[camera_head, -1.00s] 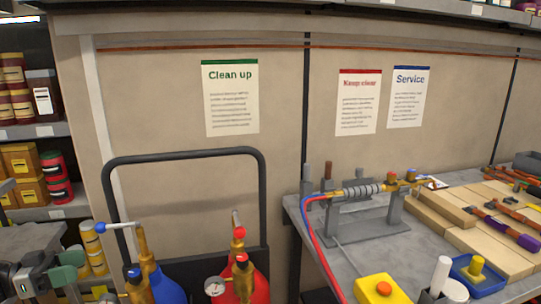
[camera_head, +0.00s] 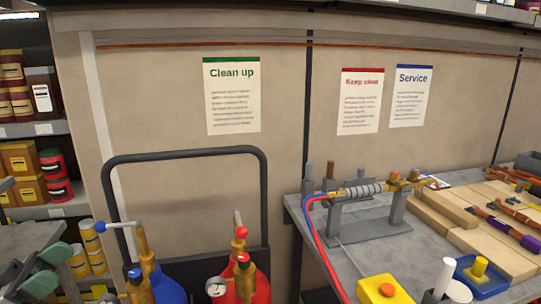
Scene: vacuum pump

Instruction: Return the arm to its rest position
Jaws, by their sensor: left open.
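My left gripper (camera_head: 68,262) is at the lower left edge of the head view, partly cut off by the frame. Its grey-green fingers are apart, with nothing seen between them. It is left of the gas cylinders, in front of the shelf with the yellow cans. My right gripper is not in view.
A cart with a black frame (camera_head: 190,153) holds a blue cylinder (camera_head: 168,288) and a red cylinder (camera_head: 260,288). At right, a grey workbench (camera_head: 372,262) carries a torch stand (camera_head: 365,212), wooden blocks (camera_head: 470,238), a yellow box (camera_head: 382,290) and a blue tray (camera_head: 482,283). Shelves stand far left.

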